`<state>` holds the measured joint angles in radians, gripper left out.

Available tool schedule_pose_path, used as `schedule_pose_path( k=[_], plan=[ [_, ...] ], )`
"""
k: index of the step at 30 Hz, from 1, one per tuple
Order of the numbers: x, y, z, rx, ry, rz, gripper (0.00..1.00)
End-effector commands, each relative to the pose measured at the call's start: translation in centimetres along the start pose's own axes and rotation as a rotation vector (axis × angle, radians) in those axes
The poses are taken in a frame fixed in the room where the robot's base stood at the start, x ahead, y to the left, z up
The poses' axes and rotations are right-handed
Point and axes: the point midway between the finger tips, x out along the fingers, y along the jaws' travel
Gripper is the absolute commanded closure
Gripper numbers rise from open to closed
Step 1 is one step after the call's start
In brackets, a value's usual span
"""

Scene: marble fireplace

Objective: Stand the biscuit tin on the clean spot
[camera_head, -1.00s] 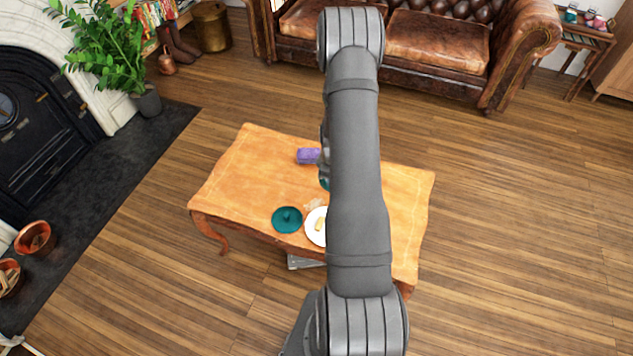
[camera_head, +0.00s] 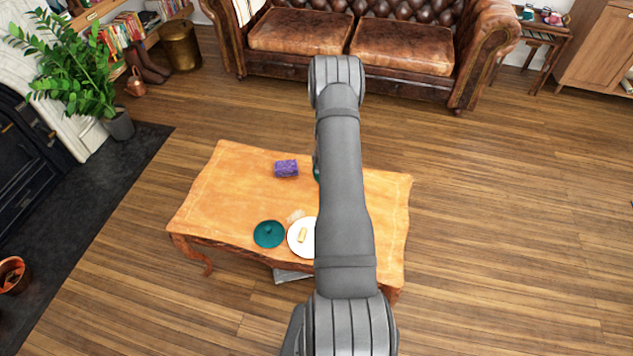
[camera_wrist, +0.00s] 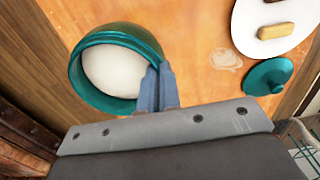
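The teal biscuit tin (camera_wrist: 78,73) is lidless and pale inside, large in the wrist view. In the head view only a sliver of it (camera_head: 316,170) shows beside my arm. My gripper (camera_wrist: 157,88) has its fingers at the tin's rim, one against the inside and one outside, closed on the wall. The tin seems held above the table, but its base is hidden. A pale, irregular patch (camera_wrist: 226,60) marks the tabletop, perhaps the clean spot; it also shows in the head view (camera_head: 295,216).
A teal lid (camera_head: 268,234) with a knob lies near the table's front edge. Beside it is a white plate (camera_head: 295,247) with a biscuit (camera_head: 302,235). A purple packet (camera_head: 286,168) lies farther back. The left part of the wooden table (camera_head: 220,195) is clear.

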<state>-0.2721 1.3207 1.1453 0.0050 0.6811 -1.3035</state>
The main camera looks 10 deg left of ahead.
Motion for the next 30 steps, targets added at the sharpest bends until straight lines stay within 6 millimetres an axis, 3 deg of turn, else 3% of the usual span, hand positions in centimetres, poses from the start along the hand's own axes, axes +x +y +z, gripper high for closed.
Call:
schedule_pose_path(
  k=[3,7,18,29,30],
  plan=[
    [1.1,0.5,-1.8,-0.001,0.0,0.001,1.0],
    [1.6,0.7,-2.6,0.0,0.0,0.001,1.0],
    [5.5,0.7,-2.6,0.001,-0.001,0.001,1.0],
    [5.9,0.7,-2.6,0.001,0.0,0.001,1.0],
    [6.0,0.7,-2.6,0.001,-0.001,0.0,0.95]
  ],
)
